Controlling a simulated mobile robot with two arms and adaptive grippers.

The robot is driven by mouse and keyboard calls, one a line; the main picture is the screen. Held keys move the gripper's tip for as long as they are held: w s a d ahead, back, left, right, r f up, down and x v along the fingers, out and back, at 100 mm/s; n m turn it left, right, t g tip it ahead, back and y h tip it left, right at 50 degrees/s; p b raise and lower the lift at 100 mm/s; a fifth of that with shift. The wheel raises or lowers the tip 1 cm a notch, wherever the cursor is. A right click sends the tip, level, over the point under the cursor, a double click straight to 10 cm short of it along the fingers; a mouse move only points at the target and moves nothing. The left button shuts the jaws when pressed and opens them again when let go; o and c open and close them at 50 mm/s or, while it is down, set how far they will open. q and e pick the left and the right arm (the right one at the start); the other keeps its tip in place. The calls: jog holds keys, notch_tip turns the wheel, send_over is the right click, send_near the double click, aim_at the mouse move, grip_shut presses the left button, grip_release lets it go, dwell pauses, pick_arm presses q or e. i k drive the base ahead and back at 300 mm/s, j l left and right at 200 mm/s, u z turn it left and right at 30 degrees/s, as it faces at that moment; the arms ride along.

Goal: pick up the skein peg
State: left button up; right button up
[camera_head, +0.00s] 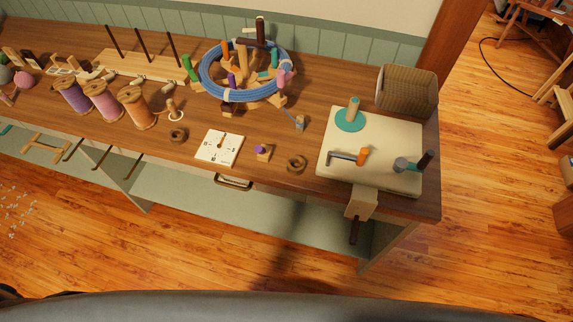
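A blue yarn skein (207,80) forms a ring on a wooden holder at the back middle of the bench. A small wooden piece with a purple top (263,152) is apart from the ring, near the bench's front edge. A small wood-and-blue piece (299,122) is right of the ring. I cannot tell which of these is the skein peg. Neither gripper shows.
A cream board (338,175) with a teal disc post and crank is at the right, before a wicker basket (407,90). Floor (200,250) before the bench is clear.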

aim_at(300, 123)
jog(key=i+j+z, duration=0.1)
jog(key=j, duration=0.25)
jog(key=i+j+z, duration=0.1)
jog(key=j, duration=0.3)
jog(key=i+j+z, duration=0.1)
jog(key=i+j, duration=0.15)
jog(key=j, duration=0.15)
jog(key=i+j+z, duration=0.1)
jog(key=j, duration=0.3)
jog(key=i+j+z, duration=0.1)
jog(key=j, duration=0.3)
